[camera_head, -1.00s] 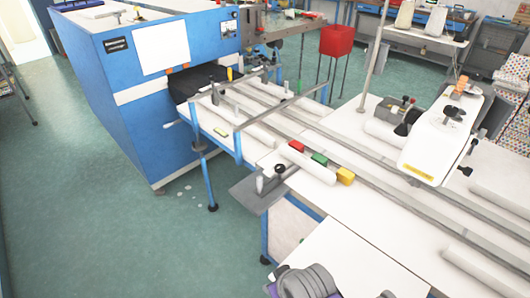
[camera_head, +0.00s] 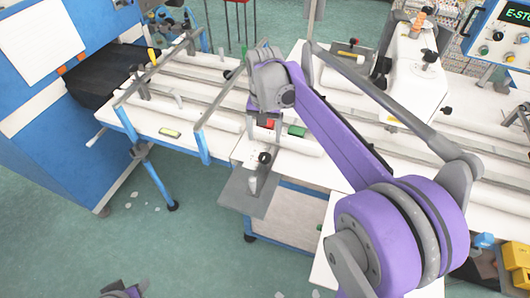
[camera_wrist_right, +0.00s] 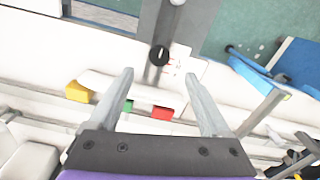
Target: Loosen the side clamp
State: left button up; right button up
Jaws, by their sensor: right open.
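The side clamp is a grey bracket with a round black knob (camera_head: 264,158) at the near edge of the white table. In the right wrist view the same black knob (camera_wrist_right: 159,55) stands on a grey upright, just beyond the fingertips. My right gripper (camera_wrist_right: 158,74) is open and empty, its two grey fingers spread on either side of the line to the knob and apart from it. In the head view the purple right arm reaches in over the table, and its gripper (camera_head: 263,130) hangs just above the clamp, partly hidden.
Red (camera_head: 268,122), green (camera_head: 297,131) and yellow (camera_wrist_right: 78,91) blocks sit on a white roller beside the clamp. Long metal rails run along the table (camera_head: 210,95). A blue machine (camera_head: 60,120) stands at left. A grey plate (camera_head: 247,194) juts out below the clamp.

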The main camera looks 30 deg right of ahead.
aim_at(265, 156)
jog(key=shift+m, duration=0.3)
jog(key=f, duration=1)
jog(key=shift+w+d+f+b, duration=0.3)
jog(key=shift+w+d, duration=0.05)
jog(key=shift+w, duration=0.05)
grip_shut()
